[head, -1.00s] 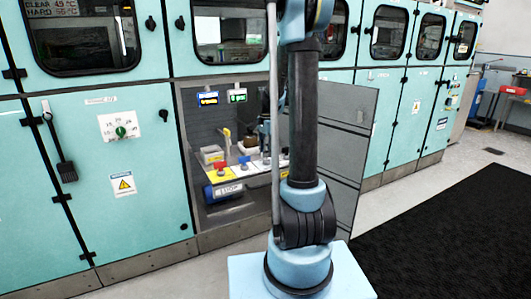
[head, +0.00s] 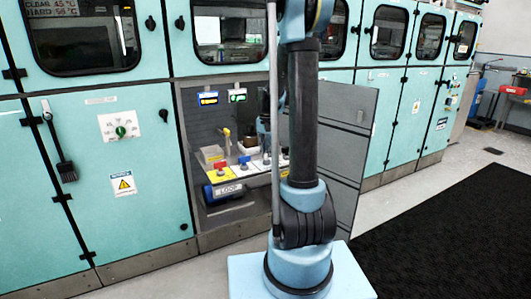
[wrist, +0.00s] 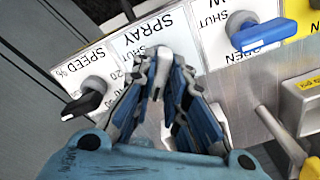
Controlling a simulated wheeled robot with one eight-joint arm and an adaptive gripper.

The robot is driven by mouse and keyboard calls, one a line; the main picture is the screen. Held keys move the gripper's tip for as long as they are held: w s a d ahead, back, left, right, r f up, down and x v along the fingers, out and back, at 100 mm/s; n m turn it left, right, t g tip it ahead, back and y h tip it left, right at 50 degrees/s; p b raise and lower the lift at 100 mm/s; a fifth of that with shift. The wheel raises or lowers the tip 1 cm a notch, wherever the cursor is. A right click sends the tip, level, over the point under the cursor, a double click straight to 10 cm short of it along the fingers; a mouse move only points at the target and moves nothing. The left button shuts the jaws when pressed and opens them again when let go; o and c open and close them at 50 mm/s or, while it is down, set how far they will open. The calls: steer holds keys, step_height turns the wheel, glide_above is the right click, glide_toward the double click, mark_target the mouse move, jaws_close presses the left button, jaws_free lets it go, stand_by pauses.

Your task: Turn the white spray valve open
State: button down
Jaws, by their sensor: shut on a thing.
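The white spray valve is on the panel plate marked SPRAY and SHUT (wrist: 145,35) in the wrist view. Its white handle (wrist: 167,138) shows between the fingers, and the rest is mostly hidden by them. My gripper (wrist: 162,75) is shut on the white handle, with one blue-and-grey finger on each side. In the head view my gripper is small and dark over the valve row, partly behind my arm. How far the handle is turned cannot be told.
A black speed knob (wrist: 88,96) sits left of my gripper, and a blue valve handle (wrist: 262,35) at the upper right. A grey open door (head: 345,140) stands right of the bay.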

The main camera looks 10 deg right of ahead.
steer(key=n, duration=0.3)
steer(key=shift+d+n, duration=0.1)
steer(key=shift+n, duration=2)
steer(key=c, duration=1.6)
jaws_free()
step_height(320, 180, up, 12)
